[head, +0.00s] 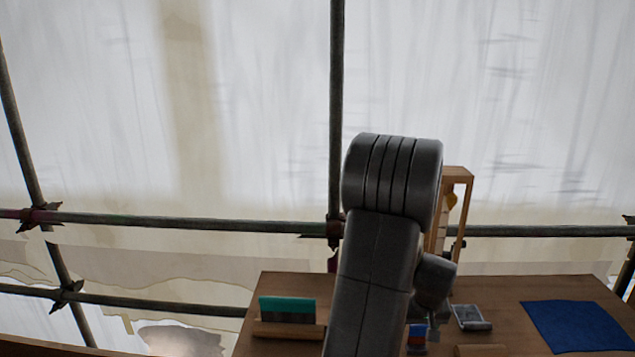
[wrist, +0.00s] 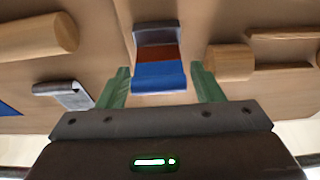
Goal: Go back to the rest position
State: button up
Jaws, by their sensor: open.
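My gripper (wrist: 160,70) shows at the bottom of the wrist view, with two green fingers spread apart. A small block with blue, red-brown and dark grey bands (wrist: 160,75) lies in the picture between the fingers, with a gap on each side; I cannot tell its depth from them. The banded block also shows in the head view (head: 417,337), just right of my arm. My arm stands up in the middle of the head view and hides part of the table. The fingers are not clear in the head view.
The wooden table (head: 500,300) holds a teal-and-grey piece in a wooden holder (head: 288,310) at left, a small grey tray (head: 470,317), a blue cloth (head: 577,327) at right and a tall wooden frame (head: 459,172) behind my arm. Scaffold poles (head: 336,100) stand beyond.

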jog(key=shift+w+g+p, duration=0.3)
jog(key=shift+g+p, duration=0.45)
jog(key=shift+p, duration=0.7)
jog(key=shift+w+g+p, duration=0.25)
jog(key=shift+g+p, duration=0.5)
jog(key=shift+p, duration=0.65)
jog(key=shift+w+d+r, duration=0.1)
notch_tip(320, 180, up, 7)
jog(key=b, duration=0.1)
jog(key=shift+r, duration=0.15)
